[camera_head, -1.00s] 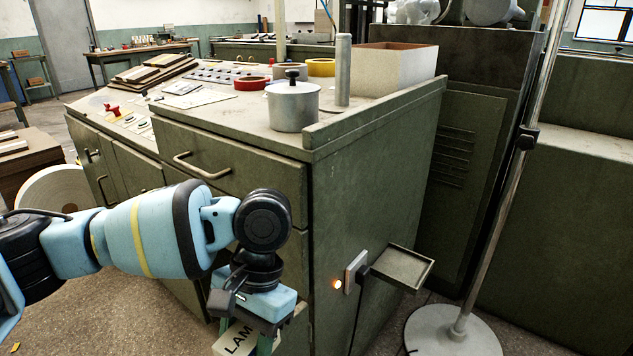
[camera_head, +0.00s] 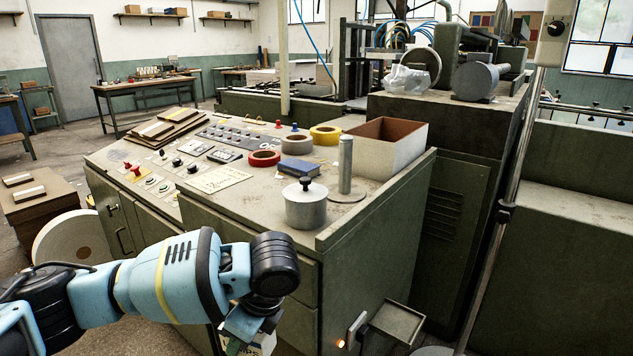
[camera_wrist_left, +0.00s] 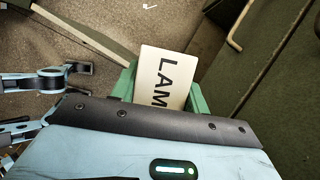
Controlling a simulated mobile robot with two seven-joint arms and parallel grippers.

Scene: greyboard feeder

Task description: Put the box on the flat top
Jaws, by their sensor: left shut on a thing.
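A cream box with black lettering starting "LAM" (camera_wrist_left: 162,78) is held between the green fingers of my left gripper (camera_wrist_left: 160,92) in the wrist view. In the head view only a strip of the box (camera_head: 263,344) shows at the bottom edge, below my left wrist. The gripper is in front of the green cabinet's drawer side, below the level of its top. The cabinet's flat top (camera_head: 250,203) has a lidded metal pot (camera_head: 306,208), an upright metal post on a disc (camera_head: 345,168) and a blue box (camera_head: 298,170) on it. My right gripper is not in view.
Red tape (camera_head: 264,158), yellow tape (camera_head: 325,135) and an open white bin (camera_head: 391,150) stand further back on the top. A sloped control panel (camera_head: 180,165) is at left. A raised lip (camera_head: 375,205) edges the right side. Left of the pot, the top is clear.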

